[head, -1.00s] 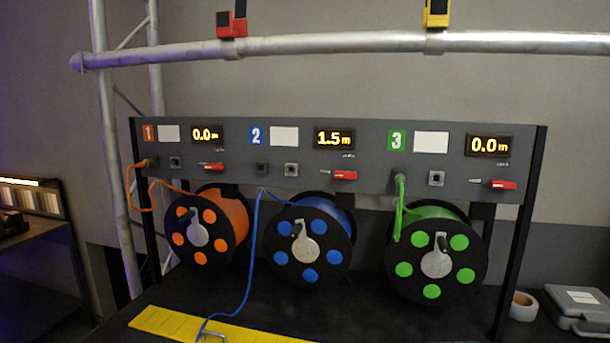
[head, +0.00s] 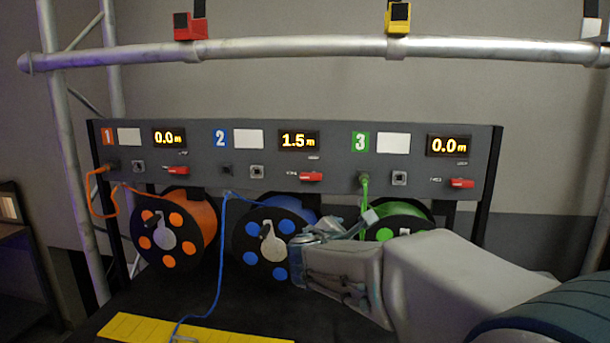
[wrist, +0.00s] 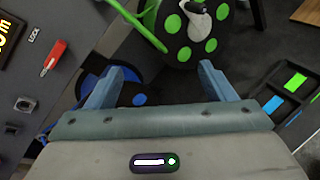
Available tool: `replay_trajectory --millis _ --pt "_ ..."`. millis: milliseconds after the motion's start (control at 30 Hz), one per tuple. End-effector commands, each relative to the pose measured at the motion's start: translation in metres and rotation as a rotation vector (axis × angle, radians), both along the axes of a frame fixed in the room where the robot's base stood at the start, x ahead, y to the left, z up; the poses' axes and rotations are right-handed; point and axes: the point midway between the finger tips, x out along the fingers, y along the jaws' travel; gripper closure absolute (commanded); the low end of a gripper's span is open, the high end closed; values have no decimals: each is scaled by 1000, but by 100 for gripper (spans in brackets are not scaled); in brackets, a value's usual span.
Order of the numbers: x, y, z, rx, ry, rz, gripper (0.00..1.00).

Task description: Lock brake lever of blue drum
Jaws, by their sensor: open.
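The blue drum (head: 262,222) hangs below panel section 2, its right side partly hidden by my gripper and arm. Above it, on the panel, is a red brake lever (head: 312,176) lying about level, under the display reading 1.5 m. A red lever beside the word LOCK shows at the left in the wrist view (wrist: 55,55); it looks like the same one. My gripper (head: 335,228) is open and empty, in front of and between the blue and green drums. In the wrist view its fingers (wrist: 160,82) are wide apart, clear of the lever.
The orange drum (head: 178,228) is on the left and the green drum (head: 405,212) on the right, partly behind my gripper. A blue cable (head: 221,262) drops to a yellow strip (head: 190,330). A rail (head: 290,47) with clamps runs above the panel (head: 335,150).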

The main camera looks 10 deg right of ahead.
Motion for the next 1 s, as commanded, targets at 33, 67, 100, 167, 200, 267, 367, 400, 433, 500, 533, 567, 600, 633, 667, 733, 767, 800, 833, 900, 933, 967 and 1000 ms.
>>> replay_trajectory --millis 33,67,100,167,200,267,367,400,433,500,533,567,600,633,667,733,767,800,833,900,933,967,1000 --pt "17 14 15 -112 6 73 24" --pt "26 21 23 -179 7 112 24" --pt "37 31 32 -264 9 162 24" --pt "51 46 44 -382 10 226 24" --pt "58 56 51 -450 9 262 24" --pt "67 68 59 -539 10 308 24" --pt "77 84 67 -642 7 357 24" --pt "80 87 69 -667 7 369 24" --pt "81 89 70 -682 7 376 24" --pt "85 91 72 -702 6 383 24" --pt "87 91 72 -706 6 385 24" --pt "89 91 72 -707 6 385 24" --pt "93 89 72 -708 7 385 24" --pt "96 88 73 -707 7 385 24" --pt "101 87 73 -707 7 385 24" --pt "111 83 73 -707 9 385 24" --pt "117 81 73 -706 8 383 24" --pt "123 79 73 -706 8 383 24" --pt "129 77 73 -706 8 384 24" --pt "140 73 73 -705 8 383 24" --pt "145 72 74 -706 7 384 24" --pt "151 70 73 -705 8 383 24" --pt "157 67 74 -704 8 383 24"
